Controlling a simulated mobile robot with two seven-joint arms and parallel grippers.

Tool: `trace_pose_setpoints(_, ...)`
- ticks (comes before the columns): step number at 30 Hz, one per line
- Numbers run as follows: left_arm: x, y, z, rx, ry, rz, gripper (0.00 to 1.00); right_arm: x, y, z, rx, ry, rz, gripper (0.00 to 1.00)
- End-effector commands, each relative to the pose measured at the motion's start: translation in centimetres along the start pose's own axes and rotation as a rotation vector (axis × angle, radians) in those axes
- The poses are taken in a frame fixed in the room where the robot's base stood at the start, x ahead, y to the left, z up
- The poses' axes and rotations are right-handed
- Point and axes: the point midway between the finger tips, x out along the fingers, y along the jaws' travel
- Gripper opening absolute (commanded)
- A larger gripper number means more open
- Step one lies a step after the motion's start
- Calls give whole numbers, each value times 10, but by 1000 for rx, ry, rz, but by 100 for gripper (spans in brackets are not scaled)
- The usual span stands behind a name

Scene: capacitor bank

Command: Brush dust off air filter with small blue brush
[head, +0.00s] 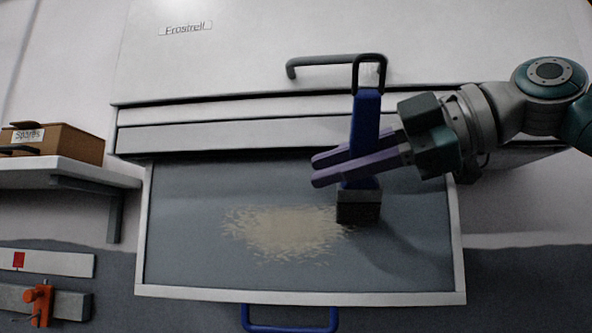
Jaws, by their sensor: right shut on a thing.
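The air filter (190,240) is a dark grey panel in a pale frame, pulled out below the white cabinet, with a blue handle (290,328) at its front edge. A patch of beige dust (285,232) lies on its middle. My right gripper (325,170) is shut on the small blue brush (364,125), around its blue handle. The brush is upright, its dark bristle block (358,207) at the right edge of the dust; I cannot tell whether it touches the filter. A black loop tops the brush. My left gripper is not in view.
The white cabinet (240,60) labelled "Frostrell" has a grey bar handle (315,67). At left, a shelf (70,174) holds a cardboard "Spares" box (65,143). Below it are an orange clamp (40,301) on a grey bar and a white strip with a red mark.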

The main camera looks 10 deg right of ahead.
Motion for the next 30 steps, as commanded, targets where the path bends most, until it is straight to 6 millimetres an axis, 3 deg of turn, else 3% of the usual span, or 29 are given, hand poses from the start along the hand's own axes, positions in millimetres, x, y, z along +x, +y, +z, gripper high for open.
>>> trace_pose_setpoints(10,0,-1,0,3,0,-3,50,1,0,5,0,-13,3,0)
trace_pose_setpoints(21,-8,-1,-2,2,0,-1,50,24,0,-8,-2,-10,4,0)
trace_pose_setpoints(30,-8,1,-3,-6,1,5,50,26,0,-10,-2,-8,4,0)
